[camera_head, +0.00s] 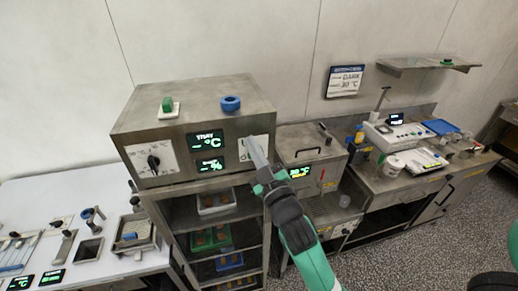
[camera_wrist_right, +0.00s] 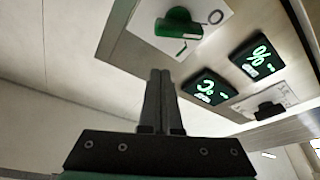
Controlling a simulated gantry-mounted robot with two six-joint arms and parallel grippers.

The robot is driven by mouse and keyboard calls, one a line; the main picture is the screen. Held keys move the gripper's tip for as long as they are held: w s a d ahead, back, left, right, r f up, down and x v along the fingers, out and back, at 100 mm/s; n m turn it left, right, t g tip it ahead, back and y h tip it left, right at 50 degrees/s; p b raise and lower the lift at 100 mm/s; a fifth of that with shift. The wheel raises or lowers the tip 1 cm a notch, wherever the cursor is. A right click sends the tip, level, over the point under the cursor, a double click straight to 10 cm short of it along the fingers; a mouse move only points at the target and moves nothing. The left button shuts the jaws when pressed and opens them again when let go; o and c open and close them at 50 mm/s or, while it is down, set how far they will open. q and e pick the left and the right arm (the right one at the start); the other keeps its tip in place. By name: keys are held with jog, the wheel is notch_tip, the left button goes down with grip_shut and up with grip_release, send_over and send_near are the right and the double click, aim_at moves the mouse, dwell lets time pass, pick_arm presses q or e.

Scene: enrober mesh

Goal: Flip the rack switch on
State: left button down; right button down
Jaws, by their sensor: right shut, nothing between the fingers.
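The rack switch is a green knob (camera_wrist_right: 180,24) on a white plate (camera_wrist_right: 208,14) marked 0 and I in the right wrist view. I cannot tell its setting. In the head view its plate (camera_head: 262,147) is at the right end of the steel cabinet's (camera_head: 190,122) front, and my right gripper hides the knob. My right gripper (camera_head: 252,142) is shut and empty, its fingertips close in front of the plate. In the wrist view its closed fingers (camera_wrist_right: 160,75) are apart from the knob in the picture. My left gripper is not in view.
Two lit displays (camera_head: 205,140) and a black dial (camera_head: 153,161) are on the same front. A green item (camera_head: 168,104) and a blue ring (camera_head: 231,103) lie on the cabinet top. Shelves with trays (camera_head: 215,202) are below. A steel box (camera_head: 311,146) stands close on the right.

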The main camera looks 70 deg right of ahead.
jog(key=shift+s+d+f, duration=0.2)
jog(key=shift+d+f, duration=0.3)
jog(key=shift+f, duration=0.3)
jog(key=shift+s+d+f, duration=0.15)
jog(key=shift+d+f, duration=0.3)
jog(key=shift+f, duration=0.3)
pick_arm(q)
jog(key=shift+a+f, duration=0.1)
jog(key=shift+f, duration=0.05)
pick_arm(e)
jog(key=shift+d, duration=0.1)
